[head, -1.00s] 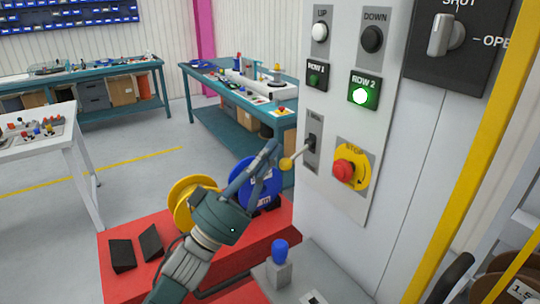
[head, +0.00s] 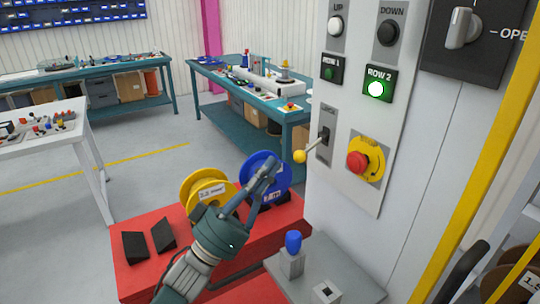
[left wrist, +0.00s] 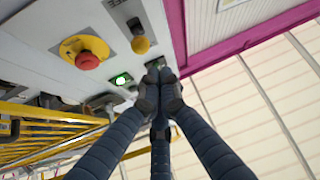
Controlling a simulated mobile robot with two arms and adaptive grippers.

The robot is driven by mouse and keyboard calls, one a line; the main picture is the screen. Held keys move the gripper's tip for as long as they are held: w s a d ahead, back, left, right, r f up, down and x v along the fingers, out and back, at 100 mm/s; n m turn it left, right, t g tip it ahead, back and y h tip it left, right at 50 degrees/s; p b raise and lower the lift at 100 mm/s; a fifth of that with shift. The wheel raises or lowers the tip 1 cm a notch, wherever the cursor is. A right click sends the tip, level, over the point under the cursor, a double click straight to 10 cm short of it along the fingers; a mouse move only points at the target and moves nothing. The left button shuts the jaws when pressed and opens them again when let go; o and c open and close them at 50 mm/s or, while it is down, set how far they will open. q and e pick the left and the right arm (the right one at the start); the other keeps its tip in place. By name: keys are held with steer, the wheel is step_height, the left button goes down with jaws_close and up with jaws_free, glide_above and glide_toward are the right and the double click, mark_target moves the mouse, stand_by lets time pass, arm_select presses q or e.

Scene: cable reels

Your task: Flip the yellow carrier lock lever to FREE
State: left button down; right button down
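The lever with a yellow ball knob (head: 299,156) juts out from a slot in the grey control panel (head: 336,98), left of the red stop button. Its knob tilts down toward the left, and its small label is not readable. The yellow knob also shows in the left wrist view (left wrist: 140,45), beyond the fingertips. My left gripper (head: 268,168) is below and left of the knob, apart from it. Its fingers come together at the tips in the left wrist view (left wrist: 160,72) with nothing between them. My right gripper is not in view.
A red stop button (head: 358,162) on a yellow plate sits close right of the lever. Yellow (head: 207,188) and blue (head: 265,180) reels stand on a red base (head: 200,262) behind the gripper. A blue-topped knob (head: 293,242) rises from the grey ledge below.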

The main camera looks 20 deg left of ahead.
arm_select(q)
steer(key=shift+s+a+f, duration=0.25)
steer(key=shift+s+f, duration=0.25)
steer(key=shift+f, duration=0.35)
